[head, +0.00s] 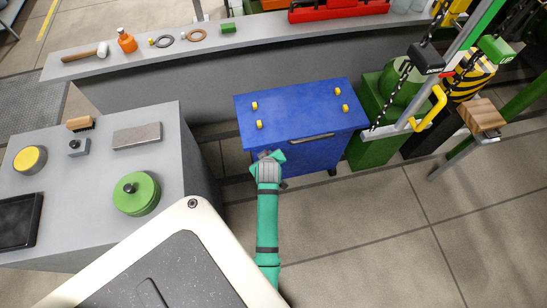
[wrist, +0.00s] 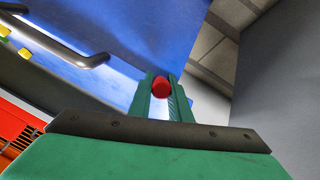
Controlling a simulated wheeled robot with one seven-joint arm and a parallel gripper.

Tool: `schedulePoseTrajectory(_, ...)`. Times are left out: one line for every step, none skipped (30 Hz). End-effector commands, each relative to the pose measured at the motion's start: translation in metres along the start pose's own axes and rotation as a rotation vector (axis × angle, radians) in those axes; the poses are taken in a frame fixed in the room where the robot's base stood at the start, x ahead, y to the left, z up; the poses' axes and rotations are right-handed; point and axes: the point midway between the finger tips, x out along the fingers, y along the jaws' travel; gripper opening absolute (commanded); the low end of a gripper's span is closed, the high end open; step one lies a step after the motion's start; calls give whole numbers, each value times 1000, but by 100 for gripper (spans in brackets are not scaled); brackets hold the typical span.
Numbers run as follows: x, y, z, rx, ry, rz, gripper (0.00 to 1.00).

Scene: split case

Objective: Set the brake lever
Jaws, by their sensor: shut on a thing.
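The blue cabinet on legs or casters (head: 300,108) stands in the middle of the head view, with a dark bar handle (head: 311,138) on its front edge. My gripper (head: 268,158) is low at the cabinet's front left corner. In the wrist view my green fingers (wrist: 161,82) are shut on a small red round knob (wrist: 161,88), which seems to be the end of the brake lever. The rest of the lever is hidden by the fingers. The knob does not show in the head view. The cabinet's blue wall (wrist: 140,45) is close behind the fingertips.
A grey table (head: 90,175) with a green round lidded thing (head: 135,194) stands at the left. A long grey bench (head: 190,62) runs behind the cabinet. Green machinery with a yellow handle (head: 430,110) and chains is at the right. The floor (head: 370,230) in front is clear.

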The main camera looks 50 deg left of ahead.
Motion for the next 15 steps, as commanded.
schedulePoseTrajectory(0, -1, -1, -2, -3, -2, 0)
schedulePoseTrajectory(0, -1, -2, -3, -4, -3, 0)
schedulePoseTrajectory(0, -2, -2, -4, -5, -4, 0)
schedulePoseTrajectory(1, -2, -2, -4, -5, -5, 0)
schedulePoseTrajectory(1, -2, -2, -4, -5, -5, 0)
schedulePoseTrajectory(1, -2, -2, -5, -5, -6, 0)
schedulePoseTrajectory(1, -2, -2, -5, -5, -6, 0)
schedulePoseTrajectory(1, -2, -2, -5, -5, -6, 0)
schedulePoseTrajectory(1, -3, -2, -5, -5, -6, 0)
schedulePoseTrajectory(1, -3, -3, -5, -5, -6, 0)
schedulePoseTrajectory(1, -3, -3, -5, -5, -6, 0)
schedulePoseTrajectory(1, -3, -3, -5, -5, -6, 0)
schedulePoseTrajectory(1, -3, -3, -5, -5, -6, 0)
schedulePoseTrajectory(1, -3, -3, -5, -5, -6, 24)
schedulePoseTrajectory(1, -3, -3, -5, -5, -6, 34)
